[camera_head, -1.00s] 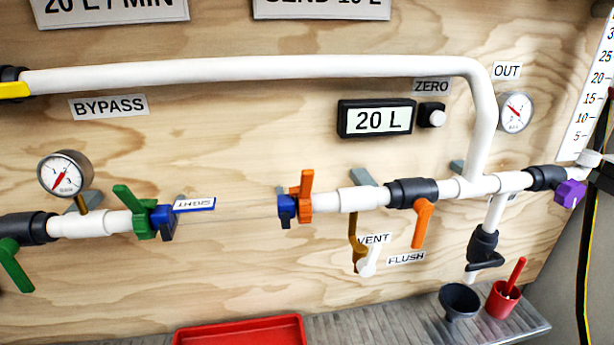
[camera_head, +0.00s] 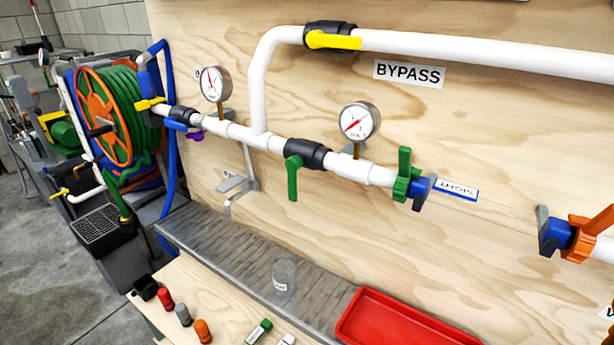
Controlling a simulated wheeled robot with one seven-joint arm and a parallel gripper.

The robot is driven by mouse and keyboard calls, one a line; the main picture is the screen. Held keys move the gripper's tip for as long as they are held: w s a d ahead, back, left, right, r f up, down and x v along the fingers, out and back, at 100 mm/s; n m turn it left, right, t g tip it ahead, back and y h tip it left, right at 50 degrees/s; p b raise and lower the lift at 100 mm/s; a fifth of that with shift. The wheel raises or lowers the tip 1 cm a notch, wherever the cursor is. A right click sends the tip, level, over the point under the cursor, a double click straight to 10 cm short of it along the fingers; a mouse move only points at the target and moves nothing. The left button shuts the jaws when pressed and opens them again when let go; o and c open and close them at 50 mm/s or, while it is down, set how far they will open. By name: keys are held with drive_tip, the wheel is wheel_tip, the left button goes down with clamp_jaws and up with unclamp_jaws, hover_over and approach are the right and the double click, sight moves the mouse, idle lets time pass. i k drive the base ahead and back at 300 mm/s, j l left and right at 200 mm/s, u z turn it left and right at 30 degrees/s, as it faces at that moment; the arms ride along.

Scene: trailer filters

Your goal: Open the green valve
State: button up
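The green valve's handle (camera_head: 292,178) hangs straight down, across the white pipe, from a black valve body (camera_head: 308,154). It sits just left of the second gauge (camera_head: 358,122). Another green part, a winged fitting (camera_head: 405,176), stands upright at the pipe end beside a blue clamp. My gripper does not show in this view, so its state and its place relative to the valve are hidden.
A yellow-handled bypass valve (camera_head: 332,40) is on the upper pipe. A grey ledge (camera_head: 215,245) runs below the panel, with a clear jar (camera_head: 284,275) and a red tray (camera_head: 400,322). A hose reel (camera_head: 108,115) stands at left.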

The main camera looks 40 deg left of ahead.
sight(294, 163)
drive_tip(key=u, duration=1.2)
